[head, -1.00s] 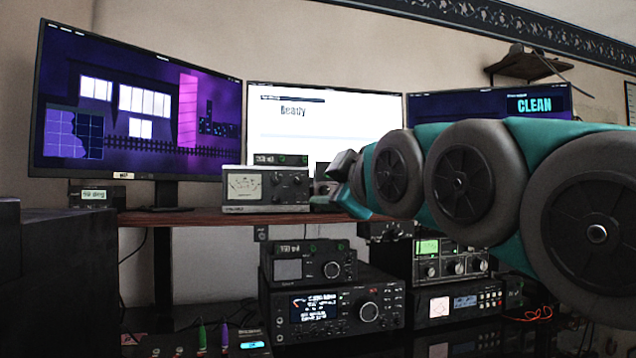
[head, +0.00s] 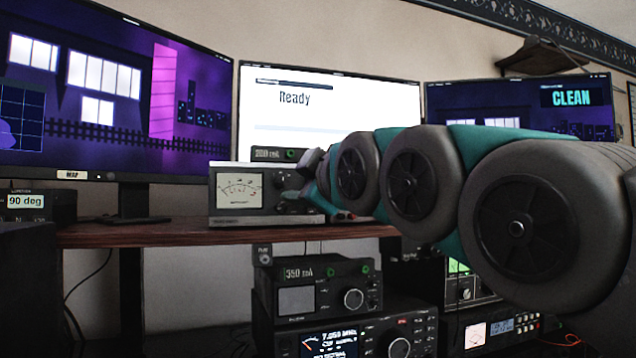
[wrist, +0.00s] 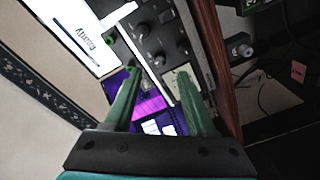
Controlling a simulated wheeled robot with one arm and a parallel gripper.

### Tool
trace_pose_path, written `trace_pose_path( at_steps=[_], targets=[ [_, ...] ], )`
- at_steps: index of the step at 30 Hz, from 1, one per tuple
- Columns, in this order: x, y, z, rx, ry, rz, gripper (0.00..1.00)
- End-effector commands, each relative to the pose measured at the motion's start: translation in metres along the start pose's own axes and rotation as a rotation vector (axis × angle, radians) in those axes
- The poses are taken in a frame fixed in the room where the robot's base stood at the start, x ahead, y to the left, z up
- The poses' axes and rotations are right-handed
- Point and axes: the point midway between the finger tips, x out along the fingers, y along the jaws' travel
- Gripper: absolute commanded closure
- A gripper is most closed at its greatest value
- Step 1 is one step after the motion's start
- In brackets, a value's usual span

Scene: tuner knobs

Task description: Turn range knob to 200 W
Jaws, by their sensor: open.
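A silver-framed tuner (head: 264,222) with a pale needle meter stands on the wooden shelf in the head view. Its dark panel of knobs is right of the meter, partly behind my gripper (head: 312,172). In the wrist view the tuner appears turned, with its meter (wrist: 181,82) and several dark knobs (wrist: 141,29) near my open fingers (wrist: 158,78). The jaws hold nothing that I can see. The knob labels are too small to read, so I cannot tell the range knob or its setting.
A small box with a display (head: 279,154) sits on top of the tuner. Monitors stand behind, the middle one reading "Ready" (head: 325,115). Radios (head: 318,288) stack below the shelf (head: 150,235). The shelf's front edge runs beneath my arm.

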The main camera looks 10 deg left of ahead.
Motion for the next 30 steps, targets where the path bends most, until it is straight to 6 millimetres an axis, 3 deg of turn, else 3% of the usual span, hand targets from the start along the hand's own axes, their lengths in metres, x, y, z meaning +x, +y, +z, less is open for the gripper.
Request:
trace_pose_path(
  at_steps=[12,23,30],
  targets=[
    [0.054,0.0,0.0,0.0,-0.001,-0.002,0.44],
    [0.061,0.0,0.0,0.0,0.0,0.0,0.44],
    [0.061,0.0,0.0,0.0,0.0,0.0,0.71]
  ],
)
